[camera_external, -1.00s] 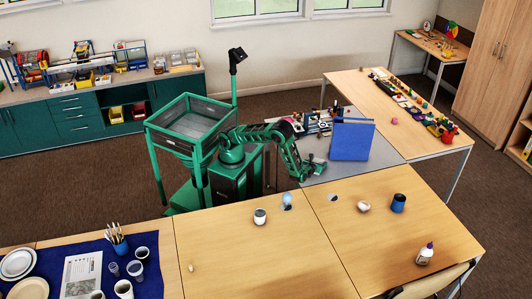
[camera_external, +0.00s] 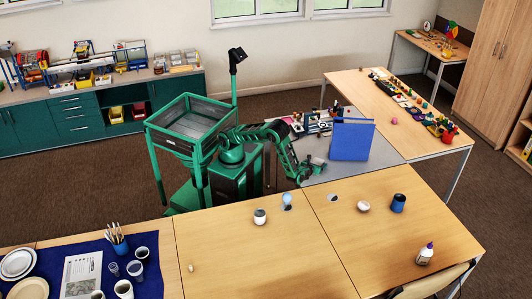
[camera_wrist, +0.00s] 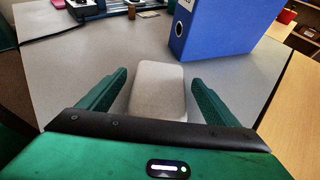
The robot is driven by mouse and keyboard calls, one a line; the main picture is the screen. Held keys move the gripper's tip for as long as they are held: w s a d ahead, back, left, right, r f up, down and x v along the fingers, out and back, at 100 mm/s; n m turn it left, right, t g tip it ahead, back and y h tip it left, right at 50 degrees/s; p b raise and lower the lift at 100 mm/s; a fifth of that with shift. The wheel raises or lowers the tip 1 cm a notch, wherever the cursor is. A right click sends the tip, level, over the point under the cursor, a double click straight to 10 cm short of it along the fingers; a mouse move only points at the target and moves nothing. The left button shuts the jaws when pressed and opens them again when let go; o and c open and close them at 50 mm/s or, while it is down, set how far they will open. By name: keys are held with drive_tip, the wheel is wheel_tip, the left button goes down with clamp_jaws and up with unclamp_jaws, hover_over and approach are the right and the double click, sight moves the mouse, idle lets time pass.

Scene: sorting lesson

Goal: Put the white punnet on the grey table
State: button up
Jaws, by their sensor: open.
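The white punnet (camera_wrist: 158,92) shows in the wrist view as a pale block with rounded corners. It appears to rest on the grey table (camera_wrist: 95,57), between and just ahead of my fingers. My gripper (camera_wrist: 160,77) is open, with one green finger on each side of the punnet and a visible gap at each side. In the external view my gripper (camera_external: 312,170) is low over the grey table (camera_external: 345,173), near its left side. The punnet is small and hard to make out there.
A blue binder (camera_external: 352,140) stands upright on the grey table, right of the punnet. Small equipment (camera_external: 315,122) stands at the table's back. Wooden tables adjoin it; the front one holds a white jar (camera_external: 260,216), a blue jar (camera_external: 398,203) and a glue bottle (camera_external: 425,253).

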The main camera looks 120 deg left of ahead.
drive_tip(key=v, duration=0.8)
drive_tip(key=shift+d+r, duration=0.1)
drive_tip(key=shift+d, duration=0.1)
drive_tip(key=s+d+r+n+h, duration=0.45)
drive_tip(key=s+d, duration=0.25)
drive_tip(key=d, duration=0.3)
drive_tip(key=s+d+r+n+h, duration=0.4)
drive_tip(key=s+d+r+h, duration=0.15)
drive_tip(key=s+d, duration=0.35)
drive_tip(key=s+d+r+n+h, duration=0.1)
drive_tip(key=s+d+r, duration=0.2)
drive_tip(key=s, duration=0.6)
drive_tip(key=s+d+r+n+h, duration=0.2)
drive_tip(key=s+d, duration=0.3)
drive_tip(key=s, duration=0.3)
drive_tip(key=shift+s+d+r, duration=0.15)
drive_tip(key=shift+s+r, duration=0.2)
drive_tip(key=shift+r, duration=0.45)
